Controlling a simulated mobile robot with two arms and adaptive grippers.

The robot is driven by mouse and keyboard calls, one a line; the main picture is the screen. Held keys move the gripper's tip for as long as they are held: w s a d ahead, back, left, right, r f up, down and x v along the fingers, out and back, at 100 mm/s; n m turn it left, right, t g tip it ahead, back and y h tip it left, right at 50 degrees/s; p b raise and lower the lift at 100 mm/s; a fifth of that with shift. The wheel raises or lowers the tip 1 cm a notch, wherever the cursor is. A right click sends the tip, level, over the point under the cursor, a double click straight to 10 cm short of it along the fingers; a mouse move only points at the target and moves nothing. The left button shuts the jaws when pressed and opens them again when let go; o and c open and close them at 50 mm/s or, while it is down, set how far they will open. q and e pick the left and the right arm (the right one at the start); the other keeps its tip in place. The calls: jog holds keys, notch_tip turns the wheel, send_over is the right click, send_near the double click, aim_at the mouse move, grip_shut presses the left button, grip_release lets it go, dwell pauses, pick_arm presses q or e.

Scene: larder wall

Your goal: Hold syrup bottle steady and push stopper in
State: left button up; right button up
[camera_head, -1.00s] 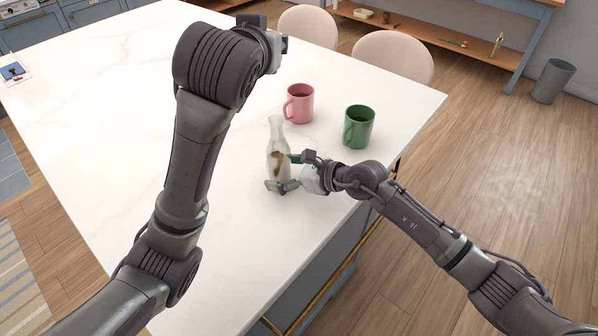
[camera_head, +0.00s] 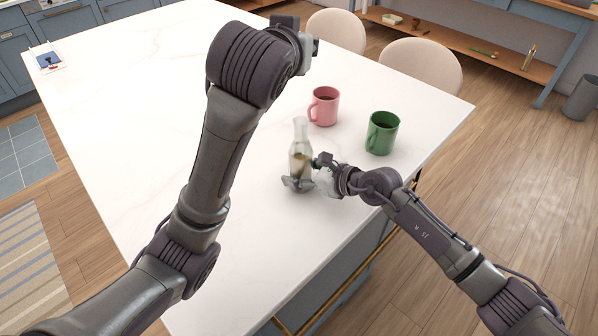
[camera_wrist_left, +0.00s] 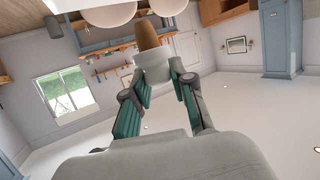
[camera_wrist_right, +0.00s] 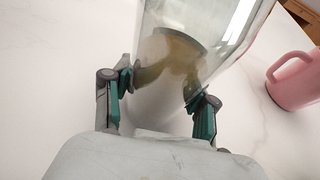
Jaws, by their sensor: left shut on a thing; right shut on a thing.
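A clear glass syrup bottle (camera_head: 301,137) with brownish liquid in its lower part stands upright on the white counter (camera_head: 150,110). Its narrow neck is open at the top. My right gripper (camera_head: 308,172) is shut around the lower body of the bottle, which also shows in the right wrist view (camera_wrist_right: 200,45). My left gripper (camera_wrist_left: 158,78) is shut on the stopper, which has a brown cork (camera_wrist_left: 147,35) and a pale grey wider part. The cork points away from the gripper, apart from the bottle. In the head view my left forearm hides most of the left gripper and the stopper.
A pink mug (camera_head: 324,106) and a green mug (camera_head: 382,133) with dark contents stand behind and right of the bottle. Two pale chairs (camera_head: 420,65) line the far counter edge. The counter left of the bottle is clear beneath my left arm.

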pick_arm(q)
jog(key=shift+w+f+m+g+h, duration=0.15)
jog(key=shift+f+m+g+h, duration=0.25)
jog(key=shift+f+m+h, duration=0.5)
jog(key=shift+s+a+f+m+g+h, duration=0.1)
jog(key=shift+s+f+m+g+h, duration=0.1)
jog(key=shift+f+m+g+h, duration=0.35)
jog(key=shift+f+h, duration=0.15)
jog(key=shift+h, duration=0.1)
jog(key=shift+f, duration=2.85)
jog(key=shift+f, duration=1.75)
jog(key=o, duration=0.9)
jog(key=shift+o, duration=0.2)
jog(key=shift+s, duration=0.1)
